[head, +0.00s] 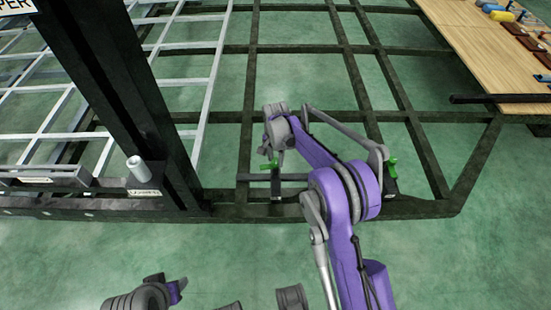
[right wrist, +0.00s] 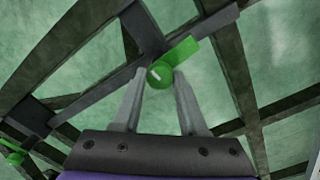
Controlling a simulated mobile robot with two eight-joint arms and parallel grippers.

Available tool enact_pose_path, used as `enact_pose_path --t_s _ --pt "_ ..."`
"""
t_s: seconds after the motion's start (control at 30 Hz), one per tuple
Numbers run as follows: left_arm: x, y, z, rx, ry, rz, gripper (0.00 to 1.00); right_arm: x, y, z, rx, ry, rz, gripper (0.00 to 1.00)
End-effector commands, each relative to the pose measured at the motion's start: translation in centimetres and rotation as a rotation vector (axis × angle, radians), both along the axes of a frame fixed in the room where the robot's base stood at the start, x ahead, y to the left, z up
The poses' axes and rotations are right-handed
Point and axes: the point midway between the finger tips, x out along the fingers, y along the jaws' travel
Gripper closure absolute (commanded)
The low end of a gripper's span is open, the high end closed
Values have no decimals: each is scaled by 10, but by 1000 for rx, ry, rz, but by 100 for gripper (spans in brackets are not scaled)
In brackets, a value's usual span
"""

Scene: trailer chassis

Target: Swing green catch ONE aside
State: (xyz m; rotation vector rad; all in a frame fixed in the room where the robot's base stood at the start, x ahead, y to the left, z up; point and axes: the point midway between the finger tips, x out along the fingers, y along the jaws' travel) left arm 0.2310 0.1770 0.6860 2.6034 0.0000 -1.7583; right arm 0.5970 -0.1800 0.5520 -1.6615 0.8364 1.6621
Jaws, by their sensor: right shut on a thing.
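A green catch (right wrist: 183,52) with a round knob (right wrist: 160,75) bearing a single white stroke sits on a dark frame bar. My right gripper (right wrist: 158,80) is shut on this knob, one finger on each side. In the head view the same catch (head: 270,166) shows as a small green piece below my right gripper (head: 276,148), which partly hides it. A second green catch (head: 392,168) stands to the right, beyond my purple arm; one also shows at the left edge of the right wrist view (right wrist: 13,157). What seems to be my left gripper (head: 176,287) is low at the left, its jaws unclear.
The dark chassis frame (head: 340,50) spreads over a green floor (head: 235,260). A thick dark post (head: 115,80) and a pale grey lattice (head: 185,47) stand at left. A wooden bench (head: 480,50) with small parts is at the far right.

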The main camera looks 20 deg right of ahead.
Motion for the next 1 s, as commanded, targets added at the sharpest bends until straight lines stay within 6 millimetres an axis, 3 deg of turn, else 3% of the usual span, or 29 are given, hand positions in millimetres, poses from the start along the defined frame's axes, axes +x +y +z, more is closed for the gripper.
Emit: enact_pose_path --t_s 0.33,0.87,0.9,1.0 --pt "0 0 -1 0 0 0 50 0 0 0 -1 -1 -129 100" --pt "0 0 -1 0 0 0 50 0 0 0 0 0 -150 100" --pt "0 0 -1 0 0 0 50 0 0 0 0 0 -150 51" --pt "0 0 -1 0 0 0 50 0 0 0 0 0 -149 33"
